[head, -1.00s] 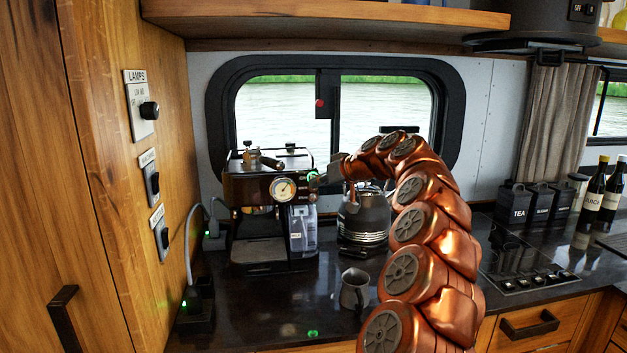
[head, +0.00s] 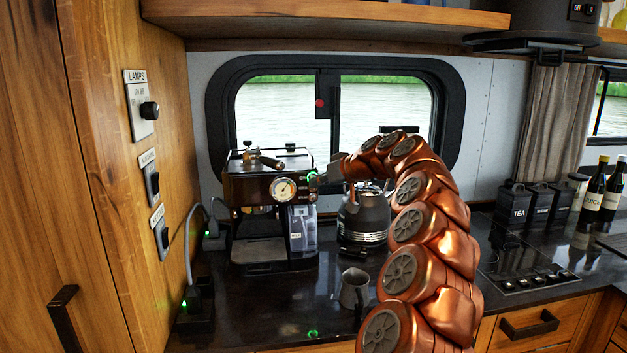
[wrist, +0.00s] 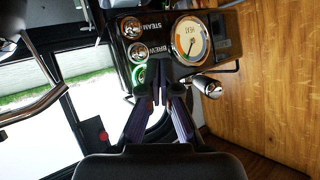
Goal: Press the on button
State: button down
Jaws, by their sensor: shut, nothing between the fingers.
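The espresso machine (head: 262,190) stands on the dark counter below the window. Its front panel fills the top of the wrist view, with a round dial (wrist: 191,40), knobs labelled STEAM (wrist: 131,27) and BREW (wrist: 138,51), and a round button with a lit green ring (wrist: 138,75). The green light also shows in the head view (head: 311,175). My gripper (head: 316,181) is shut and empty, at the right edge of the panel. In the wrist view its fingertips (wrist: 163,77) are just right of the green-ringed button and partly overlap the panel. I cannot tell whether they touch it.
A dark kettle (head: 364,218) stands right of the machine, behind my arm. A grey cup (head: 354,289) is on the counter in front. A steam-wand-like lever (wrist: 205,87) sticks out near my fingers.

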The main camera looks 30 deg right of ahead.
jog(key=shift+w+d, duration=0.2)
jog(key=shift+w, duration=0.3)
dwell(0.5)
jog(key=shift+s+a+b, duration=0.25)
jog(key=shift+s+b, duration=0.3)
jog(key=shift+b, duration=0.15)
jog(key=shift+s, duration=0.1)
jog(key=s+b, duration=0.1)
jog(key=s+a+b, duration=0.1)
jog(key=s+b, duration=0.1)
jog(key=s+a+b, duration=0.1)
jog(key=s, duration=0.1)
jog(key=shift+s+a+b, duration=0.15)
jog(key=shift+s+b, duration=0.05)
jog(key=shift+b, duration=0.15)
